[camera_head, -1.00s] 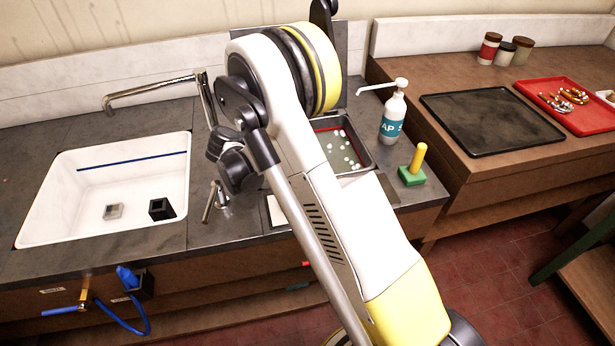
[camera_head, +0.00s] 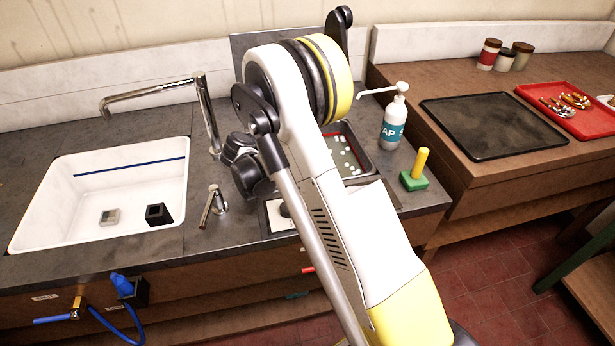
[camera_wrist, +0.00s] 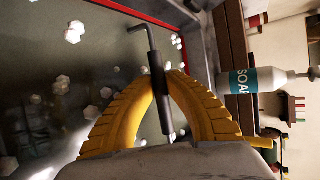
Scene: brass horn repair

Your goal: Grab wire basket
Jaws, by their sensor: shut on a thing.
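My gripper (camera_wrist: 160,82) has yellow ribbed fingers, closed from both sides on a dark bent rod (camera_wrist: 166,115) in the wrist view. The rod looks like the handle of the wire basket; its upper end bends left over the basin. No wire mesh can be made out. Below is a dark metal basin with a red line at its rim (camera_wrist: 130,14) and white foam lumps inside. The basin also shows in the head view (camera_head: 372,160), partly behind my arm. My gripper and the basket are hidden there by my arm.
A soap bottle (camera_head: 393,122) stands right of the basin, near a green block with a yellow peg (camera_head: 413,180). Left are a tap (camera_head: 208,110) and a white sink (camera_head: 60,200). A black tray (camera_head: 490,125) and red tray (camera_head: 590,122) lie on the right bench.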

